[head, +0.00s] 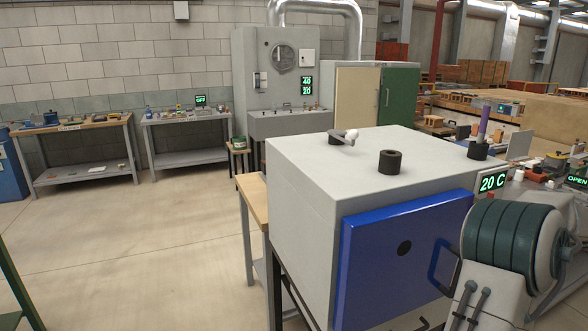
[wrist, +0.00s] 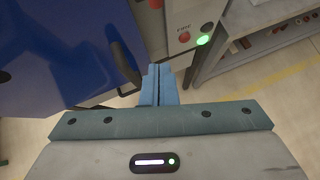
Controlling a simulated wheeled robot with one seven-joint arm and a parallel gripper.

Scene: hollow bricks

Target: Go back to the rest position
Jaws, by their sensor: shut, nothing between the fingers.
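My gripper (wrist: 160,86) shows in the wrist view, with its two blue fingers pressed together and nothing between them. It points down along the front of a grey furnace-like box (head: 320,165) with a blue door (head: 400,255). The blue door also shows in the wrist view (wrist: 60,50), just left of my fingers, with a dark handle (wrist: 125,68) close beside them. In the head view my arm is at the lower right, in front of the door's right edge; the fingers are hidden there.
A display reading 20 C (head: 493,181) is at the box's right corner. A dark ring-shaped piece (head: 390,161) stands on the box top. In the wrist view a green light (wrist: 203,40) and a grey shelf (wrist: 240,45) are on the right. Open floor (head: 130,235) lies to the left.

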